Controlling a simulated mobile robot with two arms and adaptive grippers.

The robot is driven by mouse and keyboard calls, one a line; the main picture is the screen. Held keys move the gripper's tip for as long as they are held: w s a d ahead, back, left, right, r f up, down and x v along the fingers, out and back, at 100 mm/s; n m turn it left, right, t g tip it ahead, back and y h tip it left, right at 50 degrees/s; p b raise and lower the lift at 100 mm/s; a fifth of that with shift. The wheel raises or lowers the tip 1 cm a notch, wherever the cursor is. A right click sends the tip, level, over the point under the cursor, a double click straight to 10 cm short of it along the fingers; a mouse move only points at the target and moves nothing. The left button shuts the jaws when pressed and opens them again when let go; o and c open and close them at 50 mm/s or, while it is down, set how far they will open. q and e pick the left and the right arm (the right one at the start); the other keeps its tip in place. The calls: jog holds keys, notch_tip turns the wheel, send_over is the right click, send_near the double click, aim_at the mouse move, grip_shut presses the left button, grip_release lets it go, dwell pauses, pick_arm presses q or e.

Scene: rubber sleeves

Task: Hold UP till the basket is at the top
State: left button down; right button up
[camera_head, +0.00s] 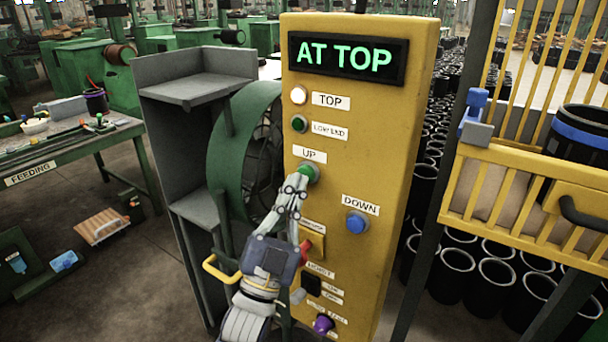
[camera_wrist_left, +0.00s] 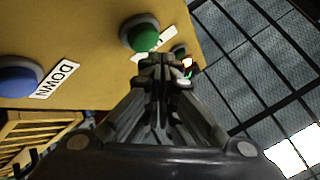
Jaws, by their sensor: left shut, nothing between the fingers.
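The yellow control panel (camera_head: 345,130) stands in front of me. Its display (camera_head: 347,58) reads "AT TOP" in green letters. The TOP lamp (camera_head: 299,95) looks pale and bright. My left gripper (camera_head: 297,183) is shut and empty, its fingertips at the lower edge of the green UP button (camera_head: 309,172). In the left wrist view, the green button (camera_wrist_left: 141,35) lies just beyond the fingertips (camera_wrist_left: 160,62); I cannot tell whether they touch it. The yellow railed basket (camera_head: 500,148) is at the right, holding a black bin (camera_head: 580,135) with a blue band. My right gripper is not in view.
The blue DOWN button (camera_head: 356,222) sits lower right of UP, also in the left wrist view (camera_wrist_left: 18,80). A red handle and a purple knob (camera_head: 323,324) are lower on the panel. Grey shelving (camera_head: 165,130) and a green wheel guard stand left; black bins (camera_head: 497,280) fill the right floor.

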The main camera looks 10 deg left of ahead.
pick_arm(q)
jog(key=s, duration=0.1)
jog(key=s+a, duration=0.1)
jog(key=s, duration=0.2)
jog(key=shift+s+a+p, duration=0.35)
jog(key=shift+p, duration=0.05)
